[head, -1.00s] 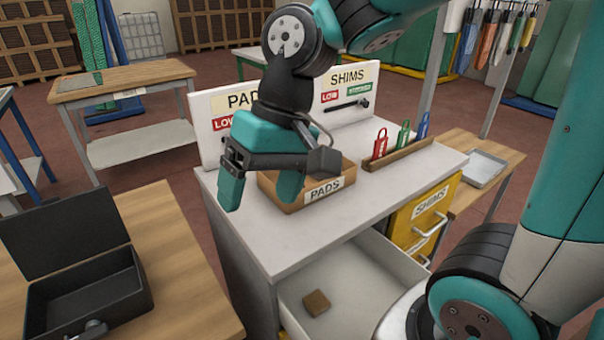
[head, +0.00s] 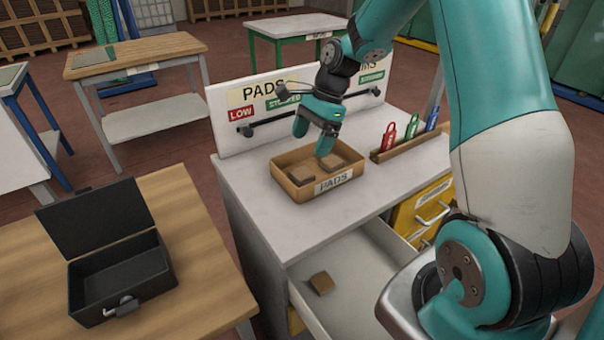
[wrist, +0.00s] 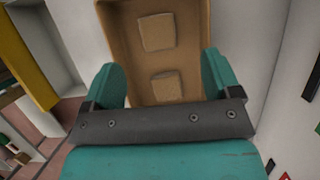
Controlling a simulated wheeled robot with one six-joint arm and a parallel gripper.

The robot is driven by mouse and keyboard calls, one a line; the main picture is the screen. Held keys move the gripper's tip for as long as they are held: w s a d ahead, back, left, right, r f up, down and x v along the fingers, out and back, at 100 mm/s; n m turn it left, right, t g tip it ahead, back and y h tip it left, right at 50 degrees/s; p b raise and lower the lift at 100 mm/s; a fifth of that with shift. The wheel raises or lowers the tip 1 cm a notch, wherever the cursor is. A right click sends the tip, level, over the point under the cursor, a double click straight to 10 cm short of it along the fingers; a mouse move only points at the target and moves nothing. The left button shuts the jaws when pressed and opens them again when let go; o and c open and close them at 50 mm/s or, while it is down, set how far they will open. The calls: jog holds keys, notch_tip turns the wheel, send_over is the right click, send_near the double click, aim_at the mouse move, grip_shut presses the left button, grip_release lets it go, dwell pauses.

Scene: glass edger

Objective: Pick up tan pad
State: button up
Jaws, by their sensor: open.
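A cardboard box (head: 299,194) labelled PADS stands on the grey cabinet top. Two small square pads lie flat in it: one at the left (head: 302,174) and one at the right (head: 331,162). In the wrist view both look tan, one farther up (wrist: 157,31) and one nearer the palm (wrist: 167,86). A third tan-brown pad (head: 321,283) lies in the open white drawer below. My gripper (head: 313,139) is open and empty above the box, fingers pointing down. In the wrist view its fingers (wrist: 160,76) stand apart, with the nearer pad between them in the picture.
A backboard (head: 222,138) with PADS and LOW signs and a dark rail rises behind the box. A wooden rack (head: 410,150) with red, green and blue tags stands right of it. An open black case (head: 120,285) sits on the wooden table at left.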

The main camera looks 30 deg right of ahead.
aim_at(298, 174)
jog(key=x, duration=0.3)
jog(key=shift+f, duration=0.1)
jog(key=shift+s+p+x, duration=0.15)
jog(key=shift+p+x, duration=0.55)
jog(key=shift+x, duration=0.65)
jog(key=shift+s+p+x, duration=0.1)
jog(key=shift+p+x, duration=0.55)
jog(key=shift+x, duration=0.75)
jog(key=shift+a, duration=0.1)
jog(key=c, duration=1)
